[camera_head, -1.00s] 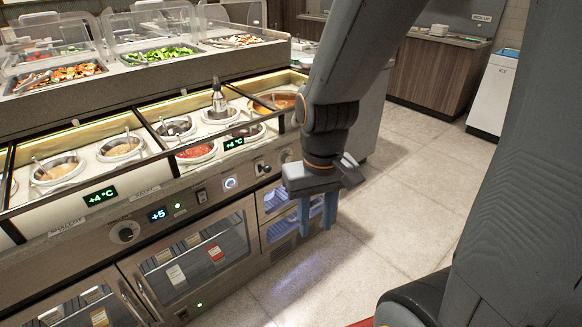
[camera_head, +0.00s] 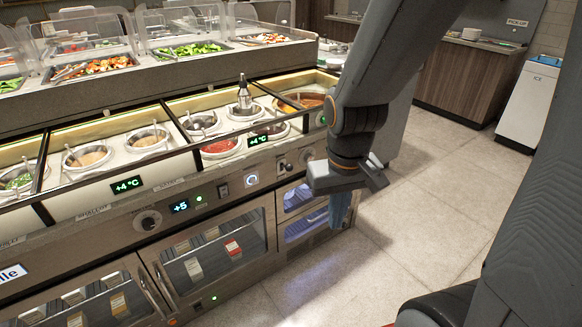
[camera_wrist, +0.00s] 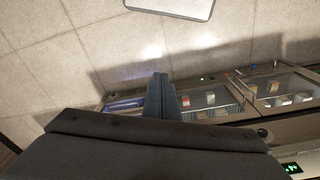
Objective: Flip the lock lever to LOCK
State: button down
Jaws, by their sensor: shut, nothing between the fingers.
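On the counter's front panel, a small dark lever (camera_head: 285,167) on a pale plate sits to the right of the round lit button; it looks like the lock lever. Its markings are too small to read, so I cannot tell its setting. My gripper (camera_head: 340,211) points down in front of the counter's right end, to the right of and below the lever and apart from it. Its blue-grey fingers are shut and empty; they also show in the wrist view (camera_wrist: 160,94). The lever cannot be made out in the wrist view.
The panel also carries a round knob (camera_head: 148,221), a rocker switch (camera_head: 223,191) and a lit button (camera_head: 252,180). Glass fridge doors (camera_head: 210,250) with bar handles lie below. Sauce wells (camera_head: 220,147) are above. Tiled floor (camera_head: 425,215) is clear to the right.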

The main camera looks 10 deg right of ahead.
aim_at(286, 167)
jog(key=w+d+f+n+t+b, duration=0.1)
jog(key=w+d+f+t+b, duration=0.15)
jog(key=w, duration=0.65)
jog(key=w+d+f+n+t+b, duration=0.1)
jog(key=w+d+f+t+b, duration=0.2)
jog(key=w, duration=0.6)
jog(key=w+a+n+t+y+b, duration=0.2)
jog(key=w+t+b, duration=0.1)
jog(key=w, duration=0.3)
jog(key=w+a+r+n+t+y+b, duration=0.1)
jog(key=w+a+n+t+y+b, duration=0.1)
jog(key=w, duration=0.4)
jog(key=shift+w+a+r+t+b, duration=0.15)
jog(key=shift+r+t+b, duration=0.05)
jog(key=shift+t+b, duration=0.25)
